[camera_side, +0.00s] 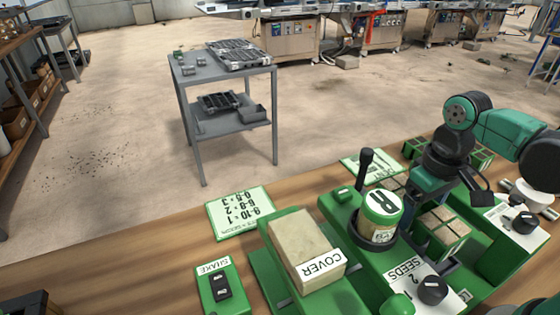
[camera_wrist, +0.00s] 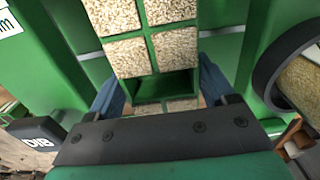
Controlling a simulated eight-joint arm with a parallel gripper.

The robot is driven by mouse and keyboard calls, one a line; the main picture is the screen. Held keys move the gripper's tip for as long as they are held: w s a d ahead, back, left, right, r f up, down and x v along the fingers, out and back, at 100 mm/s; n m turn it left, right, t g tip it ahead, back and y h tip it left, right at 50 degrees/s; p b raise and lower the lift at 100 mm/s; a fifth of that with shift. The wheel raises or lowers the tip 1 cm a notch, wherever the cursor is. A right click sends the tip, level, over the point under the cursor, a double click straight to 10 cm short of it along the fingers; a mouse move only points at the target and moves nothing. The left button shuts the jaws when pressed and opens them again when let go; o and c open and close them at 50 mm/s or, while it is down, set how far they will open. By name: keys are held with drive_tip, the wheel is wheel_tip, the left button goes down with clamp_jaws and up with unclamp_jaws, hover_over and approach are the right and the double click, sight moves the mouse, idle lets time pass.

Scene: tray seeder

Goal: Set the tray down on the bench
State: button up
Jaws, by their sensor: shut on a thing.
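The green tray (camera_side: 424,236) has square cells, most filled with pale brown material; it sits low between the green walls of the seeder. In the wrist view the tray (camera_wrist: 148,48) runs up from between my fingers, and one cell near them looks empty. My gripper (camera_side: 428,198) reaches down over the tray; in the wrist view my gripper (camera_wrist: 160,88) has one blue finger on each side and is shut on it. Whether the tray's underside touches anything is hidden. The wooden bench (camera_side: 150,268) runs along the front and under the machine.
A COVER box (camera_side: 305,240), a SEEDS panel (camera_side: 408,284), a labelled jar (camera_side: 381,212) and a black lever (camera_side: 365,170) crowd the tray's left. A SHAKE switch (camera_side: 221,286) and number card (camera_side: 240,212) lie farther left. Bare bench shows at far left.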

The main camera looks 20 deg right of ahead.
sight(414, 224)
drive_tip(key=shift+f, duration=1.7)
drive_tip(key=shift+f, duration=0.15)
drive_tip(key=o, duration=1.3)
